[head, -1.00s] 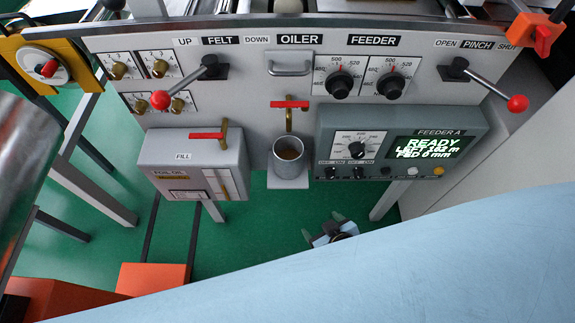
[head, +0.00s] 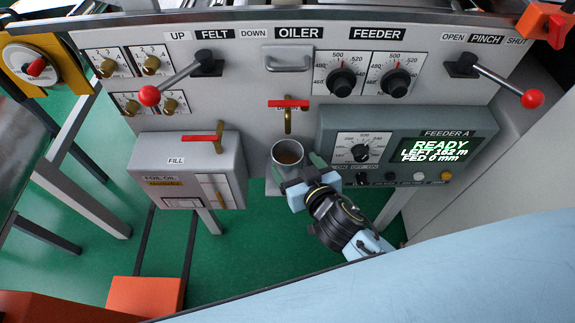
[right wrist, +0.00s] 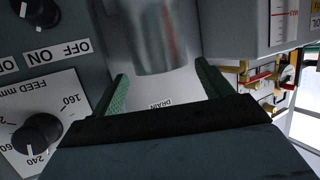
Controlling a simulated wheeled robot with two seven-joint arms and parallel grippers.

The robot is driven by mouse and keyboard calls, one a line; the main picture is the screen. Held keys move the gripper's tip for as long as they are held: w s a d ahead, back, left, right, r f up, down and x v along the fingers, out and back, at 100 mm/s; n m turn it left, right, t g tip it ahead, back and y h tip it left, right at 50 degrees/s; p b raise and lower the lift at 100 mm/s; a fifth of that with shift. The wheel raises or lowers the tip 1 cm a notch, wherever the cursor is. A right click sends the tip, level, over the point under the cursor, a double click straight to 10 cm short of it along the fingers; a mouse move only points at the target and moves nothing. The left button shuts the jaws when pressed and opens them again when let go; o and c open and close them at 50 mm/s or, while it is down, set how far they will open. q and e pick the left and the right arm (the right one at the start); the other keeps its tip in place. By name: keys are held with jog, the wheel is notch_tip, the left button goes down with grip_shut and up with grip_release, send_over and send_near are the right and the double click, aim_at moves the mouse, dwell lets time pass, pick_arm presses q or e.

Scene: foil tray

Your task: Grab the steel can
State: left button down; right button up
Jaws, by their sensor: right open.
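The steel can (head: 287,157) is a small grey cup with brown liquid inside. It stands upright on a small shelf under the red-handled drain tap (head: 288,113) in the head view. My right gripper (head: 297,168) is open just in front of the can, its two green fingers pointing at it. In the right wrist view the shiny can (right wrist: 160,38) is ahead, between the lines of the open fingers (right wrist: 164,80), with nothing held. Whether the tips reach past its near side is hard to tell. My left gripper is out of view.
The FEEDER A control box (head: 410,150) juts out right of the can. The FOIL-OIL box (head: 188,168) with a red handle stands to the left. Red-knobbed levers (head: 148,95) (head: 532,98) stick out on both sides. Open space over green floor (head: 250,245) lies below.

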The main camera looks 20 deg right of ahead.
aim_at(282, 147)
jog(key=shift+b+x, duration=0.55)
jog(key=shift+x, duration=2.5)
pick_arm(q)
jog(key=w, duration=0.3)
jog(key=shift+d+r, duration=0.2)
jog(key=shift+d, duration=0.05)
pick_arm(e)
jog(key=c, duration=1)
jog(key=shift+c, duration=0.4)
jog(key=shift+r, duration=0.15)
